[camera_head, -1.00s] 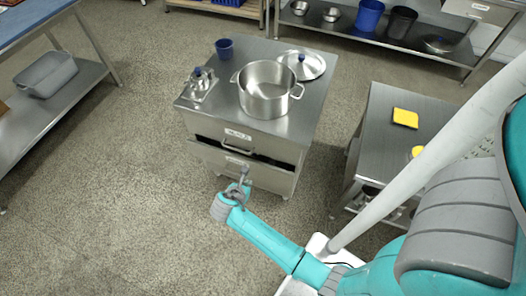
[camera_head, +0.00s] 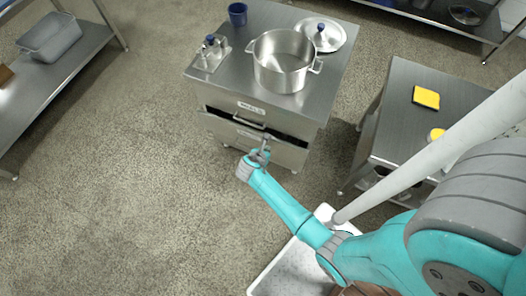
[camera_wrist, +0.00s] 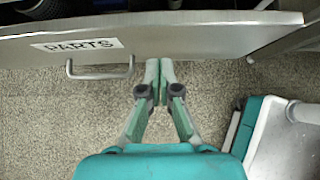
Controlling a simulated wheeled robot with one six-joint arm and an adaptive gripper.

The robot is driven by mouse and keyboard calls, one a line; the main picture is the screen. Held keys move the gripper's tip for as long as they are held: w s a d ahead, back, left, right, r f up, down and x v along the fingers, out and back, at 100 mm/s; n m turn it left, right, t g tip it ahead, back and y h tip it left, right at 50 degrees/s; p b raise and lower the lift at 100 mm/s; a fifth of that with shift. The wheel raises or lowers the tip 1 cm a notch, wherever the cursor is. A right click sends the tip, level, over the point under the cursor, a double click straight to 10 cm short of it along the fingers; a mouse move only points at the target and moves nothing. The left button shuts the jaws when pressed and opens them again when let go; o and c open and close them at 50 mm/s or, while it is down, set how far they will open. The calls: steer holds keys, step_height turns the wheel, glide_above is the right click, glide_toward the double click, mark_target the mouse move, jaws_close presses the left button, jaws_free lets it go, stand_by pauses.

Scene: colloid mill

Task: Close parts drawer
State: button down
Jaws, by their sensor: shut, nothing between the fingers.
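The parts drawer (camera_head: 222,127) is the lower drawer of a steel cabinet and stands partly open, with a dark gap above its front. In the wrist view its steel front (camera_wrist: 200,42) carries a "PARTS" label (camera_wrist: 77,45) and a bar handle (camera_wrist: 100,70); dark contents show behind the top edge. My gripper (camera_wrist: 160,66) is shut and empty, its fingertips at the drawer front, right of the handle. Whether they touch it I cannot tell. In the head view my gripper (camera_head: 265,145) is in front of the drawer.
On the cabinet top (camera_head: 230,85) stand a steel pot (camera_head: 283,70), a lid (camera_head: 318,38), a blue cup (camera_head: 237,14) and a small metal fixture (camera_head: 210,53). A steel table (camera_head: 400,100) with yellow items stands right. Open floor (camera_head: 110,180) lies left.

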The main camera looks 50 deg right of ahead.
mark_target(272, 141)
steer(key=shift+w+d+r, duration=0.1)
steer(key=shift+w+d, duration=0.2)
steer(key=shift+d, duration=0.5)
steer(key=shift+w+d+r, duration=0.1)
steer(key=shift+w+d, duration=0.15)
steer(key=shift+d, duration=0.5)
steer(key=shift+w+d, duration=0.3)
steer(key=shift+d, duration=0.45)
steer(key=shift+w+d, duration=0.25)
steer(key=shift+d, duration=0.5)
steer(key=shift+w+d, duration=0.3)
steer(key=shift+d, duration=0.45)
steer(key=shift+a, duration=0.1)
